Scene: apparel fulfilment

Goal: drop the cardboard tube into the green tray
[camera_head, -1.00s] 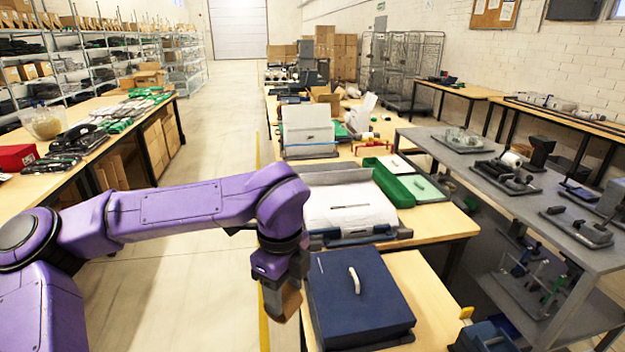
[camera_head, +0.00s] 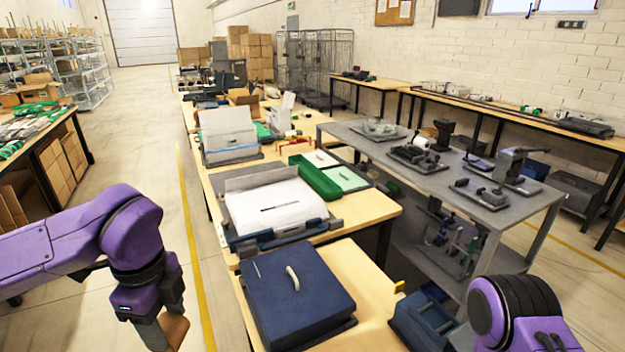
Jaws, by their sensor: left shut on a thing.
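My left gripper (camera_head: 160,332) hangs at the lower left, pointing down beside the near table. It is shut on the brown cardboard tube (camera_head: 175,328), of which only a short part shows; the gripper hides the rest. The green tray (camera_head: 316,179) is a long, narrow open tray on the wooden table, beyond and to the right of the gripper. The gripper and tube are well apart from it. My right gripper is not in view; only a purple and black part of my right arm shows at the lower right.
A dark blue box with a pale handle (camera_head: 292,279) stands on the near table end. A machine with a white top (camera_head: 275,205) stands behind it, left of the tray. A grey bench (camera_head: 345,133) with tools is to the right. Floor is clear left of the table.

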